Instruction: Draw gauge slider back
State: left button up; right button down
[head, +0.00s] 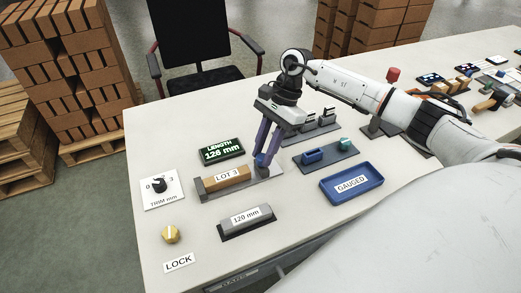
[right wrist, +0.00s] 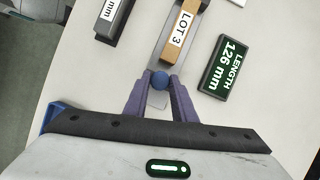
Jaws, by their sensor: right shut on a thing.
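The gauge (head: 203,189) is a grey rail on the table with an upright stop at its left end. A brown brick labelled LOT 3 (head: 227,177) lies on it, and also shows in the right wrist view (right wrist: 181,32). The slider's round blue knob (right wrist: 160,80) is at the brick's right end. My right gripper (head: 263,160) reaches down and is shut on this knob, one finger on each side in the right wrist view (right wrist: 160,88). The fingers partly hide the slider in the head view. A display (head: 221,148) reads LENGTH 126 mm. My left gripper is not in view.
A grey 120 mm block (head: 247,221) lies in front of the gauge. A blue GAUGED tray (head: 351,184) stands to the right, with a holder of small blocks (head: 326,155) behind it. A trim dial (head: 159,185) and a yellow LOCK knob (head: 170,235) are at left.

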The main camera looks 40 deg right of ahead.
jog(key=c, duration=1.5)
grip_release()
jog(key=shift+d, duration=0.25)
jog(key=shift+o, duration=0.2)
jog(key=v, duration=1)
jog(key=shift+r+b, duration=0.2)
jog(key=shift+b, duration=0.2)
